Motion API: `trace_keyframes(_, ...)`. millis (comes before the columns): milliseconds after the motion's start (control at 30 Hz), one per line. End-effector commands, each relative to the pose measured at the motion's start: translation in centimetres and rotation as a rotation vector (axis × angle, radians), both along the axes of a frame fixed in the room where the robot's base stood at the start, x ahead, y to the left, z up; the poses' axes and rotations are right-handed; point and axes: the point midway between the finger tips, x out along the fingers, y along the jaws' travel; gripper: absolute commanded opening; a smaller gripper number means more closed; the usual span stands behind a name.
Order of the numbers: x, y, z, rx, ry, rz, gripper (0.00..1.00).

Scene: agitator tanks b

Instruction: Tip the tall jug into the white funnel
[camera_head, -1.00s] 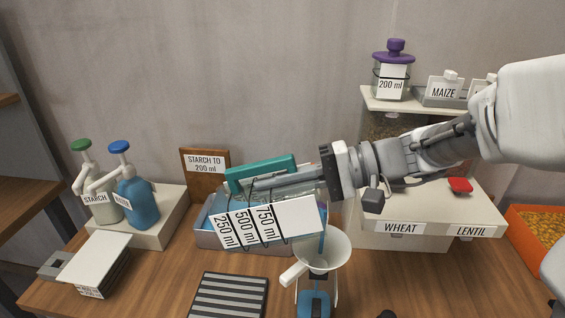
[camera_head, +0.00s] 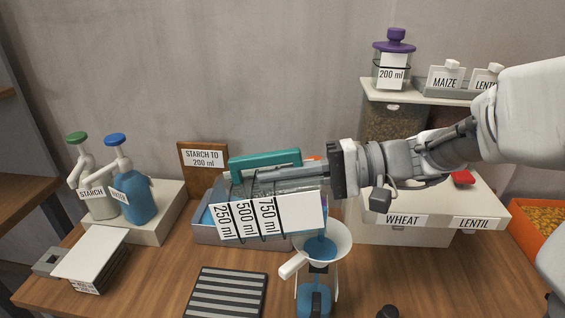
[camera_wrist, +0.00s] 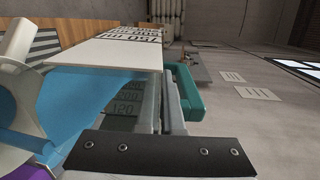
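The tall jug (camera_head: 252,188) is a clear jug with a teal handle (camera_head: 265,162) and a white scale card marked 250, 500 and 750 ml. It lies about on its side in the air, its mouth end to the right, above the white funnel (camera_head: 341,236). My gripper (camera_head: 290,178) is shut on the jug at its handle side; the exact contact is hidden. Blue liquid (camera_head: 320,248) shows in the funnel, and blue liquid stands in the vessel (camera_head: 314,303) below it. In the wrist view, blue liquid (camera_wrist: 85,115) shows between the jug and the funnel (camera_wrist: 20,80).
A grey tray (camera_head: 208,233) is behind the jug. Starch (camera_head: 97,200) and water (camera_head: 138,197) pump bottles stand on a block at left. A striped mat (camera_head: 228,293) lies in front. The wheat and lentil bin (camera_head: 415,240) stands right, with a purple-lidded jar (camera_head: 393,70) above.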

Motion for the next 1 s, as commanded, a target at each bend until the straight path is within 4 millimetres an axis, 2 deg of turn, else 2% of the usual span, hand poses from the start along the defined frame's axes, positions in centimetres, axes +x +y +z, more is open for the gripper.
trace_keyframes(1000, 0.1, -0.9, -1.0, 0.101, 0.007, -0.002, 0.00)
